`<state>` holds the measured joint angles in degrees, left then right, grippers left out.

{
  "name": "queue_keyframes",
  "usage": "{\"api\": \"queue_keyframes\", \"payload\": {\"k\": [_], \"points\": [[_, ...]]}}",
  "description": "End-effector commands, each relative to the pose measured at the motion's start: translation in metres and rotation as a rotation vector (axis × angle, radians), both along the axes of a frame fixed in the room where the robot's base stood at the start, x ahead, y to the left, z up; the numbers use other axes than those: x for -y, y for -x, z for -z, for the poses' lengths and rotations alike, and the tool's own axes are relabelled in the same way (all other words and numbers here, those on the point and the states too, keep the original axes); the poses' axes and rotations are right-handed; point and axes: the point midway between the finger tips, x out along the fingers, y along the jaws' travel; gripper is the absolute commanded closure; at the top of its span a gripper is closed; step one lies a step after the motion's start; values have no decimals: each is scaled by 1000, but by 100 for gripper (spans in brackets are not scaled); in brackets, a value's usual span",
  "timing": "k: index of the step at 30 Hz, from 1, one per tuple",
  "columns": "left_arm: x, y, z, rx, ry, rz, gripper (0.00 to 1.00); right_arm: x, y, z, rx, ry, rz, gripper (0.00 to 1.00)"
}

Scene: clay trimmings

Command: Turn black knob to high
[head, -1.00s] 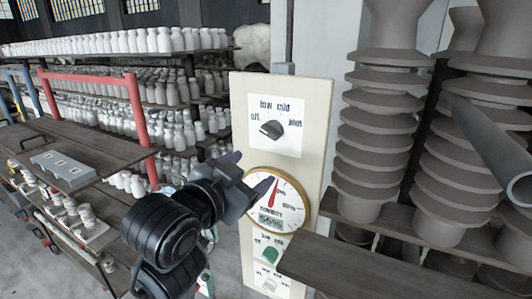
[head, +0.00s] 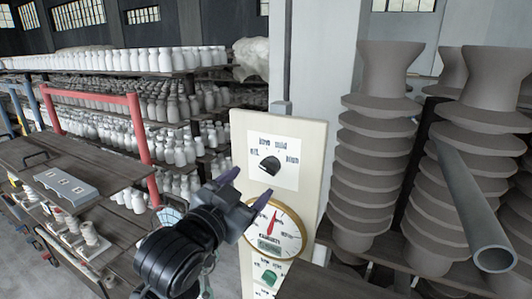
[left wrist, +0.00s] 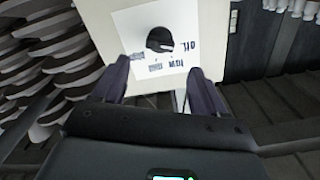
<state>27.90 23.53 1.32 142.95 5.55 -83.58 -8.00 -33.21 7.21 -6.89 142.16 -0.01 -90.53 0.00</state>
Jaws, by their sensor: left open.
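The black knob (head: 270,165) sits on a white label plate on the upper part of a cream panel (head: 312,140). Small labels ring the knob, with off at the left; they are hard to read. The knob also shows in the left wrist view (left wrist: 158,38), where a pale mark on it faces the off label. My left gripper (head: 246,188) is open, just below and left of the knob. In the left wrist view the open fingers (left wrist: 159,66) point at the plate, with the knob beyond the gap between them. I see no contact. My right gripper is out of view.
Below the knob are a round gauge (head: 275,229) with a red needle and a green knob (head: 269,277). Shelves of white jars (head: 150,60) stand at the left, stacked grey ribbed pieces (head: 375,150) at the right. A grey tube (head: 475,205) slants at the right.

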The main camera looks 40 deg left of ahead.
Motion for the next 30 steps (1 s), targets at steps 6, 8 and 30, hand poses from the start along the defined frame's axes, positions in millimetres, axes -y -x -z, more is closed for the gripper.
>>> {"api": "queue_keyframes", "payload": {"k": [6, 8, 30], "points": [[-8, -33, -1, -3, 1, 2, 28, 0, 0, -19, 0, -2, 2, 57], [-10, -43, -2, -3, 1, 2, 28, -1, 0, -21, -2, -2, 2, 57], [-18, -80, 0, 1, 0, 4, 28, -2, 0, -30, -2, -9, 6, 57]]}}
